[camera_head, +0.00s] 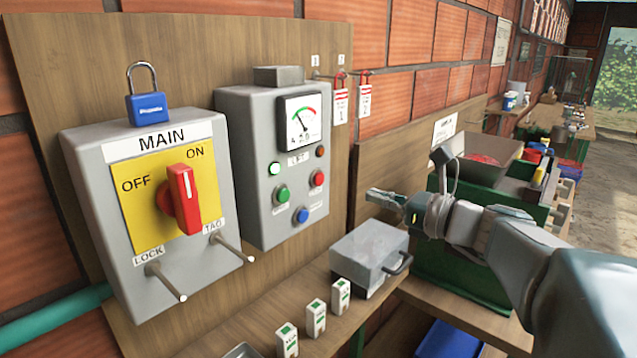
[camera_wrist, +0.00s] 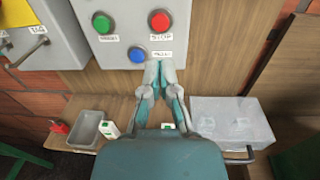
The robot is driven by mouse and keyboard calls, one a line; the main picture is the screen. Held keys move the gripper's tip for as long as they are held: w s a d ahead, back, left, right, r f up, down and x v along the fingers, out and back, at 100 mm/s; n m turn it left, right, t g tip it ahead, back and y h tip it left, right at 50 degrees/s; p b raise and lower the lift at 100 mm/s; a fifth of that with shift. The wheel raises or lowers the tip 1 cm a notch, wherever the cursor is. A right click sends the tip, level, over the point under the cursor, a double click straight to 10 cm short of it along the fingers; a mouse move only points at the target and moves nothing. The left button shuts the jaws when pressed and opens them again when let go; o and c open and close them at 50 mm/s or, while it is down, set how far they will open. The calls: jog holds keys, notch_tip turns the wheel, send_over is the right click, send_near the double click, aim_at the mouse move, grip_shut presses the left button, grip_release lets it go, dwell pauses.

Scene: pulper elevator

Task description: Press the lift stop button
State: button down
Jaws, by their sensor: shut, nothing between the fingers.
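The lift control box (camera_head: 262,190) is a grey panel on a wooden board, with a dial gauge on top. Its red stop button (camera_head: 318,178) is on the right, the green button (camera_head: 282,194) on the left and the blue button (camera_head: 302,215) below. In the wrist view, the red button (camera_wrist: 160,21) has a STOP label under it. My gripper (camera_head: 385,198) is shut and empty, right of the box in the head view. In the wrist view, my gripper's fingertips (camera_wrist: 161,66) appear below the red button and right of the blue one. No contact with a button shows.
The MAIN switch box (camera_head: 150,215) with a red handle and a blue padlock (camera_head: 148,107) is on the left. A grey metal case (camera_head: 370,255) and several small white-green boxes (camera_head: 316,318) stand on the shelf below. A green machine (camera_head: 455,265) is at right.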

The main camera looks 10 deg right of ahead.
aim_at(321, 180)
jog(key=x, duration=0.9)
jog(key=shift+w+a+r, duration=0.1)
jog(key=shift+w+a, duration=0.1)
